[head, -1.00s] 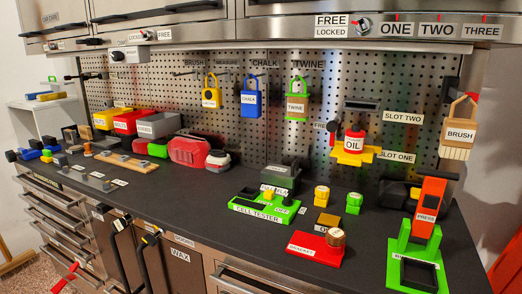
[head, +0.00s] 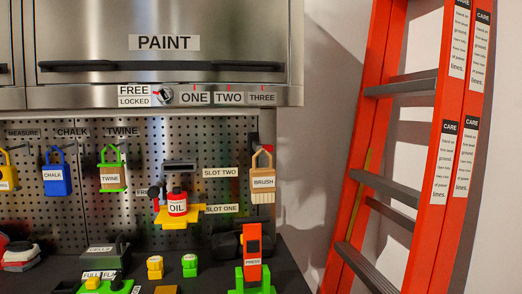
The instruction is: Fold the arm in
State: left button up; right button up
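Neither of my arms nor grippers shows in the head view. The view holds the right end of the toolchest, with the dark worktop (head: 292,275), the pegboard (head: 225,140) and the steel cabinet marked PAINT (head: 215,70). The cabinet's door appears shut.
An orange ladder (head: 367,150) leans at the right near a pale wall (head: 320,130). The red-and-green press (head: 252,262) stands at the worktop's right end. The oil can (head: 177,196) sits on a yellow holder, and the brush (head: 262,185) hangs on the pegboard.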

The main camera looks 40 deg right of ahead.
aim_at(256, 146)
jog(key=j+z, duration=0.25)
jog(key=z, duration=0.2)
jog(key=j+z, duration=0.25)
jog(key=z, duration=0.2)
jog(key=k+j+z, duration=0.1)
jog(key=j+z, duration=0.15)
jog(key=z, duration=0.2)
